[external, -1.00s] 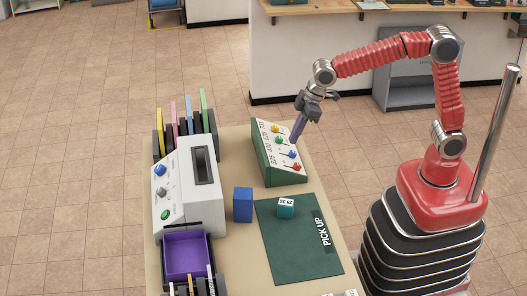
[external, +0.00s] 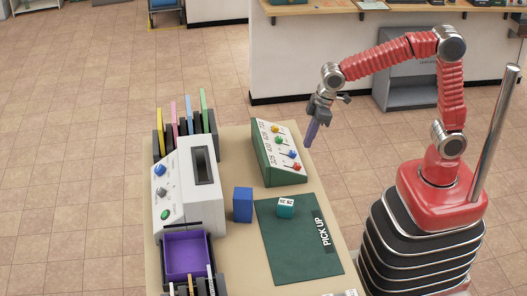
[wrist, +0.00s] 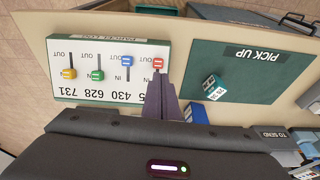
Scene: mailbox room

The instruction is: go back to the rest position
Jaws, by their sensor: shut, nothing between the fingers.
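My gripper (external: 311,133) hangs from the red arm in the external view, its purple-grey fingers pointing down. It is shut and empty, just right of the green-sided lever panel (external: 268,160) and apart from it. In the wrist view the shut fingers (wrist: 168,100) lie before the right end of the lever panel (wrist: 109,96). The panel has yellow, green, blue and red knobs. In the wrist view the red and blue knobs sit nearer the OUT side, the yellow and green ones nearer the IN side.
A dark green PICK UP mat (external: 295,250) carries a teal cube (external: 286,207). A blue box (external: 243,205) stands beside the mat. A white machine (external: 188,190), coloured folders and a purple tray (external: 186,258) fill the table's left side. Open floor lies beyond the table.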

